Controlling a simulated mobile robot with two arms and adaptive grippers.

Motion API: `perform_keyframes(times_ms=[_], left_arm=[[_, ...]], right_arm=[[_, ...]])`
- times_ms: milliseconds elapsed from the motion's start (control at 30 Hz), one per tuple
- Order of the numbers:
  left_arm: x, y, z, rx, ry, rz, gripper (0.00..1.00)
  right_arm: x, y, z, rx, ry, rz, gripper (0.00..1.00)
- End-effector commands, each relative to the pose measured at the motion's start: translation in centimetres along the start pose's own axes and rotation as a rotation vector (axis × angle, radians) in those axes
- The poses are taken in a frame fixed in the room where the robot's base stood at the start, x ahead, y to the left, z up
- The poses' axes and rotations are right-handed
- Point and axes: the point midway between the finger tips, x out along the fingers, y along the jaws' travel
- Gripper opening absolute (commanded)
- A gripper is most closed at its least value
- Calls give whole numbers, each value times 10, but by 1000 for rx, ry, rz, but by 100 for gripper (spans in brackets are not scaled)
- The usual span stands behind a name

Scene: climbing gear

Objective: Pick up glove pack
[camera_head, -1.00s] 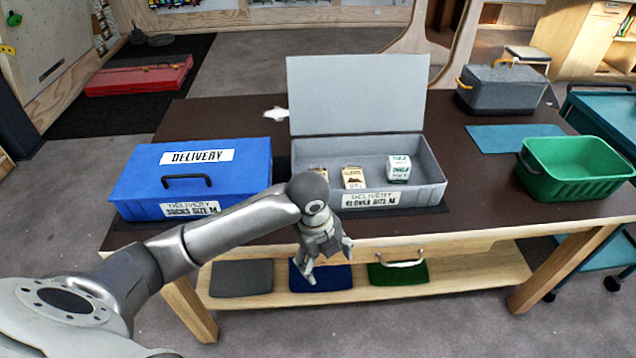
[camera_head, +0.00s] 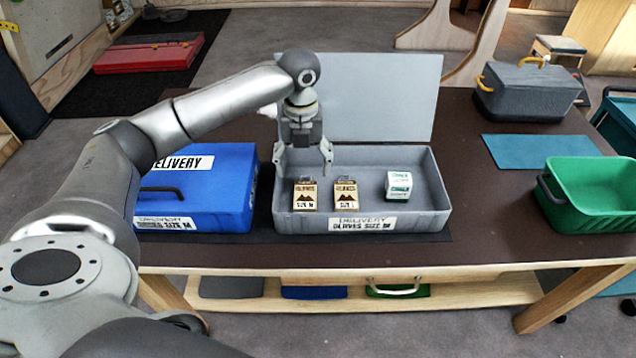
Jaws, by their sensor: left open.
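Two glove packs stand in the open grey delivery box (camera_head: 436,210), whose front label reads gloves size M. The left glove pack (camera_head: 305,196) is marked size M. The other glove pack (camera_head: 346,197) beside it has a size mark too small to read surely. A white and green chalk block (camera_head: 398,186) sits at the right in the same box. My left gripper (camera_head: 303,166) is open and empty, pointing down over the left part of the box, above and slightly behind the left glove pack. My right gripper is not in view.
The grey box's raised lid (camera_head: 390,100) stands behind my left gripper. A closed blue delivery box (camera_head: 215,205) is on the left. A green crate (camera_head: 590,215), a teal mat (camera_head: 535,150) and a grey lidded box (camera_head: 525,92) are on the right of the table (camera_head: 490,250).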

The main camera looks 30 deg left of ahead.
Motion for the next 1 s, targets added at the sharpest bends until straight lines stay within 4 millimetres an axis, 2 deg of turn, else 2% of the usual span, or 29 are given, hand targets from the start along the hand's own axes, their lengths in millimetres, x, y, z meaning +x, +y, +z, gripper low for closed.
perform_keyframes(times_ms=[133,300,433,567,800,1000], left_arm=[[20,1,0,0,5,4,75],[45,1,0,0,3,2,75],[55,0,0,1,2,2,75],[66,-1,0,1,4,2,75],[101,-3,2,1,3,2,75],[107,-3,2,2,0,1,75]], right_arm=[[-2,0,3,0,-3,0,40],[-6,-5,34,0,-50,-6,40],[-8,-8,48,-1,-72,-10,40],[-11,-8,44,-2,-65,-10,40],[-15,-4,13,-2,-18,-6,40],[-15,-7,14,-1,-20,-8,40]])
